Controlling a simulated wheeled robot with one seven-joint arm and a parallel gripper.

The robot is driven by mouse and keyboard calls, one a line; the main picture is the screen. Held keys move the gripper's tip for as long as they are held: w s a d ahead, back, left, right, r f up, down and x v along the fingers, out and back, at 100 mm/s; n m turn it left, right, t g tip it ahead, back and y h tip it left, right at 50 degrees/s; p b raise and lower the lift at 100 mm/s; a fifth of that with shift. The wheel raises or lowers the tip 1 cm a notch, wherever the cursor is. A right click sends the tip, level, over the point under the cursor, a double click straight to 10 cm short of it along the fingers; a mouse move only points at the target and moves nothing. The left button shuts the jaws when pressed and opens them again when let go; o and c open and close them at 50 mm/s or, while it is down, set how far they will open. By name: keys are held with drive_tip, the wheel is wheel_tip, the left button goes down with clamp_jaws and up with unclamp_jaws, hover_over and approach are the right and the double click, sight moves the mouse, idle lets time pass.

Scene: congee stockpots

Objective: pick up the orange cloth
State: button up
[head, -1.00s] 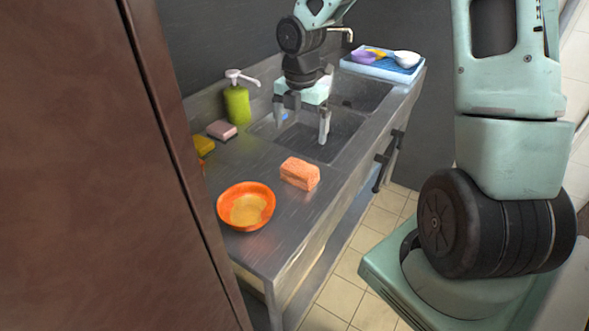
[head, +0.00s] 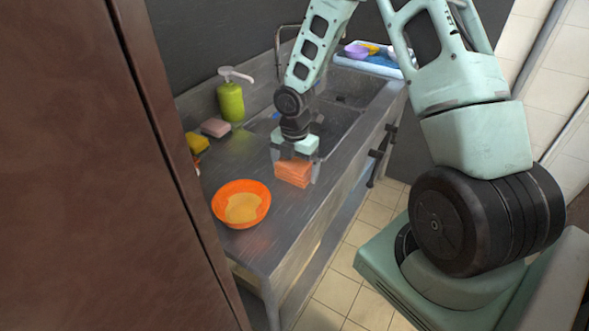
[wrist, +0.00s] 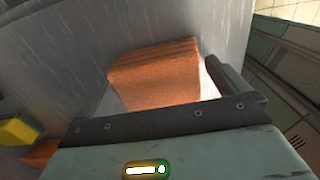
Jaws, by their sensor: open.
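The orange cloth (head: 293,174) is a folded block on the grey metal counter, in front of the sink. In the wrist view the cloth (wrist: 155,75) lies just beyond my gripper's dark bar, with one finger visible to its right. My gripper (head: 294,168) is open and directly over the cloth in the head view, with its fingers on either side. The fingertips are partly blurred, and I cannot tell whether they touch the cloth.
An orange bowl (head: 241,219) stands left of the cloth. A green soap bottle (head: 231,101), a pink sponge (head: 215,127) and a yellow item (head: 197,143) sit by the back wall. A blue tray (head: 367,66) holds dishes beyond the sink. A brown panel (head: 85,200) fills the left.

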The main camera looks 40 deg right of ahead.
sight(295, 164)
drive_tip(key=shift+f, duration=0.15)
drive_tip(key=c, duration=0.8)
wheel_tip(295, 164, up, 10)
drive_tip(key=shift+r, duration=0.1)
drive_tip(key=o, duration=0.4)
drive_tip(key=c, duration=0.3)
